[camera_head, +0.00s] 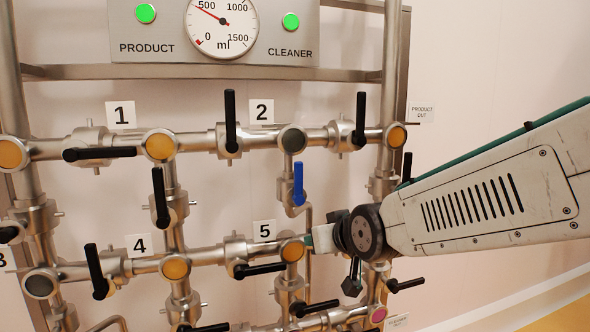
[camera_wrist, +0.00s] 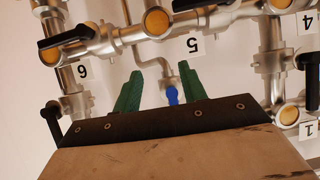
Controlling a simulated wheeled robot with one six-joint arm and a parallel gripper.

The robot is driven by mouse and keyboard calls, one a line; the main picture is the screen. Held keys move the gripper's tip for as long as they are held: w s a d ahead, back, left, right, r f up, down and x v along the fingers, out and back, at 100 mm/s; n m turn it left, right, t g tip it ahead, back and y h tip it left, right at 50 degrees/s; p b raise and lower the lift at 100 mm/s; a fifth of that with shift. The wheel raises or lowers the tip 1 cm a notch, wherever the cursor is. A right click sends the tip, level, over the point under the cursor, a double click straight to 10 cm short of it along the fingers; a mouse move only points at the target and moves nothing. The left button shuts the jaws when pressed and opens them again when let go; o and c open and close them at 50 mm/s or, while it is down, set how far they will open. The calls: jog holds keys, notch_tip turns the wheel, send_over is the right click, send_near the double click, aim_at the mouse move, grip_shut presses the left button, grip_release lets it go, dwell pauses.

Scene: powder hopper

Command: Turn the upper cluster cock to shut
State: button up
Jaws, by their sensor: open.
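The rig is a grid of steel pipes (camera_head: 200,145) with several lever cocks. No cock carries a label saying upper cluster, so I cannot tell for sure which is meant. A small cock with a blue lever (camera_head: 298,183) sits below the upper pipe, its lever upright. In the wrist view, which is upside down, the blue lever (camera_wrist: 172,95) shows beyond the gripper, in the gap between the fingers. My gripper (camera_wrist: 160,82) has two green fingers spread apart with nothing between them.
Black levers stand close around: cock 2's lever (camera_head: 230,120) is upright, cock 5's lever (camera_head: 258,269) nearly level, cock 1's lever (camera_head: 100,153) level. A gauge panel (camera_head: 170,30) is above. Label 6 (camera_wrist: 83,72) shows in the wrist view.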

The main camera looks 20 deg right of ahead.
aim_at(300, 175)
jog(key=w+r+t, duration=0.1)
jog(key=w+t, duration=0.1)
jog(key=w+r+t, duration=0.3)
jog(key=w, duration=0.2)
jog(key=shift+w+a+r+t, duration=0.1)
jog(key=shift+a+r+t, duration=0.15)
jog(key=shift+a+t, duration=0.15)
jog(key=r+t, duration=0.1)
jog(key=w+r+t, duration=0.1)
jog(key=r+t, duration=0.1)
jog(key=shift+w+a+t+h, duration=0.1)
jog(key=shift+t+h, duration=0.2)
jog(key=shift+r+m+t, duration=0.3)
jog(key=shift+r+t, duration=0.1)
jog(key=shift+r, duration=0.05)
jog(key=x, duration=0.7)
jog(key=shift+w+r, duration=0.2)
jog(key=shift+w, duration=0.1)
grip_shut()
